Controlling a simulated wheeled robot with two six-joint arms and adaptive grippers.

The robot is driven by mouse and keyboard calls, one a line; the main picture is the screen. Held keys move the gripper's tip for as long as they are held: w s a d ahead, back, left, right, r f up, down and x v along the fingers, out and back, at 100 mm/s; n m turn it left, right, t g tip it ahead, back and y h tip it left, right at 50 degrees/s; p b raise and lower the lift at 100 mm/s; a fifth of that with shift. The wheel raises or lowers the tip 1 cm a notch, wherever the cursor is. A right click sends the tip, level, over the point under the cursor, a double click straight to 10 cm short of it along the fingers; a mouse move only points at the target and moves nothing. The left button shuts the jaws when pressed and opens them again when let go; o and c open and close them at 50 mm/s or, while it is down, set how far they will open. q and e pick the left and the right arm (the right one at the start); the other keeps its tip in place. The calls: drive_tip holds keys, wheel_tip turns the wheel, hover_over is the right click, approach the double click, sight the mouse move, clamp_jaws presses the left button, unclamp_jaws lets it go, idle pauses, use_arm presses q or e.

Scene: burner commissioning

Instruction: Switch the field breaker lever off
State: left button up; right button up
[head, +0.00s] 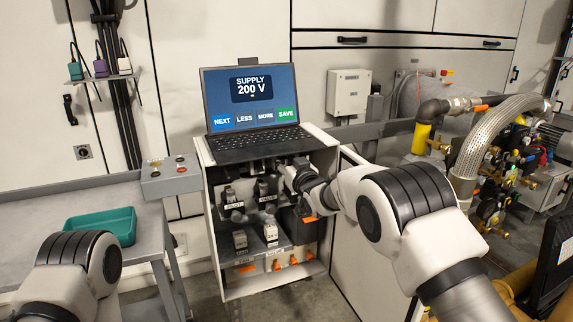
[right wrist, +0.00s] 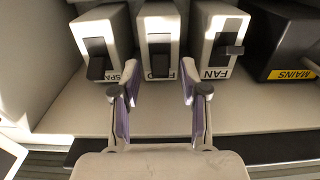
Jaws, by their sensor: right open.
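In the right wrist view, the middle pale breaker, whose label shows only a final "D", has a dark lever (right wrist: 159,62) on its front. My right gripper (right wrist: 158,82) is open, with one finger on each side of this breaker's front; contact cannot be told. In the head view my right gripper (head: 297,178) reaches into the upper part of the open cabinet (head: 207,238), and the lever there cannot be made out. My left arm shows at the lower left, but its gripper is out of the picture.
Beside the middle breaker stand a breaker marked "SPA" (right wrist: 101,36), a FAN breaker (right wrist: 216,38) and a dark MAINS box (right wrist: 283,42). A laptop (head: 252,100) showing "SUPPLY 200 V" stands on the cabinet. A teal tray (head: 100,226) lies on the left bench.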

clamp_jaws()
drive_tip(key=shift+f, duration=0.1)
drive_tip(key=shift+f+b, duration=0.25)
drive_tip(key=shift+b, duration=0.45)
drive_tip(key=shift+f+t+y+b, duration=0.35)
drive_tip(key=shift+t+b, duration=0.75)
drive_tip(key=shift+b, duration=0.6)
drive_tip(key=shift+f+t+y+b, duration=0.4)
drive_tip(key=shift+t+b, duration=0.7)
drive_tip(key=shift+b, duration=0.65)
drive_tip(key=shift+f+t+y+b, duration=0.35)
drive_tip(key=shift+t+b, duration=0.75)
drive_tip(key=shift+b, duration=0.6)
drive_tip(key=shift+r, duration=0.1)
